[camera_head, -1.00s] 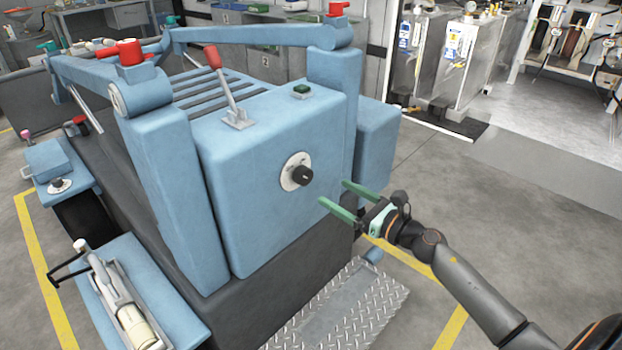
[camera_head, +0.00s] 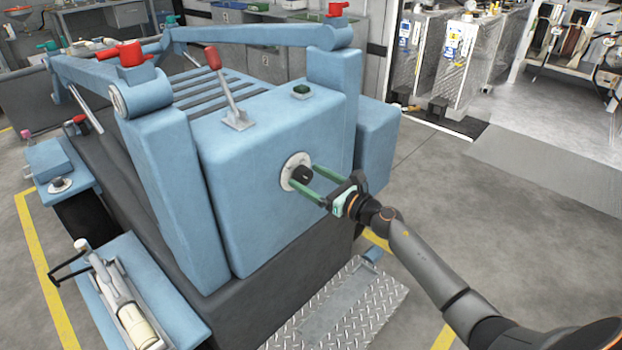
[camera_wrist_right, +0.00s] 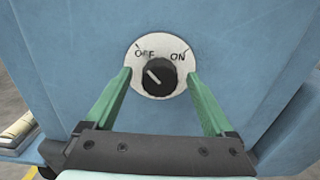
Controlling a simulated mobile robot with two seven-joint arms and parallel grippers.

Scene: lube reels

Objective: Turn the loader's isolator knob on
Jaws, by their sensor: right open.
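The isolator knob (camera_head: 301,175) is black and round, on a pale round plate (camera_head: 288,172) on the blue front face of the loader (camera_head: 262,220). In the right wrist view the knob (camera_wrist_right: 158,76) has a light pointer line slanting to the upper left, toward the OFF mark; ON is at the plate's upper right. My right gripper (camera_head: 304,182) has green fingers and is open. In the wrist view its fingertips (camera_wrist_right: 158,72) stand apart on either side of the knob, with gaps between. My left gripper is not in view.
A blue arm post (camera_head: 172,190) stands left of the face. A diamond-plate step (camera_head: 345,310) lies below. Open floor is to the right.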

